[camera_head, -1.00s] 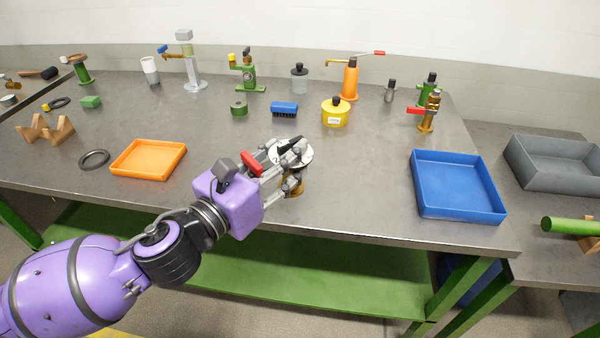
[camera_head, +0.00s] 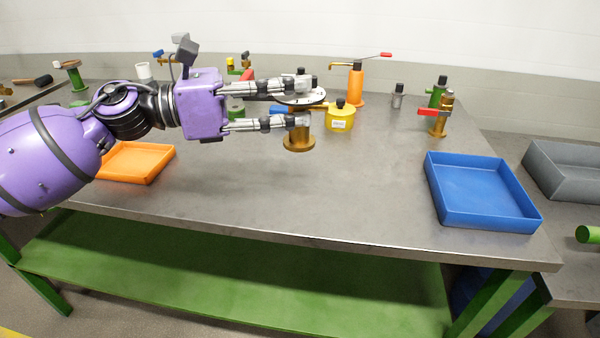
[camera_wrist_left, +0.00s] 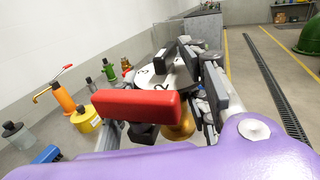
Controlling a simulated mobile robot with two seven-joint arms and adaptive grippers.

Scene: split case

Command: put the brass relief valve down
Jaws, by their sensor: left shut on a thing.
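The brass relief valve (camera_head: 299,142) is upright between the fingers of my left gripper (camera_head: 305,100), which is shut on it. Its round brass foot shows below the lower finger. A white disc (camera_head: 302,97) with a black piece sits at its top; the wrist view shows numbers on the disc (camera_wrist_left: 160,72) and part of the brass body (camera_wrist_left: 181,130). A red block (camera_wrist_left: 137,107) crosses in front there. The fingers hide the valve's middle. I cannot tell whether the foot touches the table. My right gripper is not in view.
A blue tray (camera_head: 432,192) stands at the right and an orange tray (camera_head: 135,178) at the left, partly behind my arm. A yellow can (camera_head: 340,121) is close behind the valve. Another brass valve with a red lever (camera_head: 437,124) stands farther right. The table's front middle is clear.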

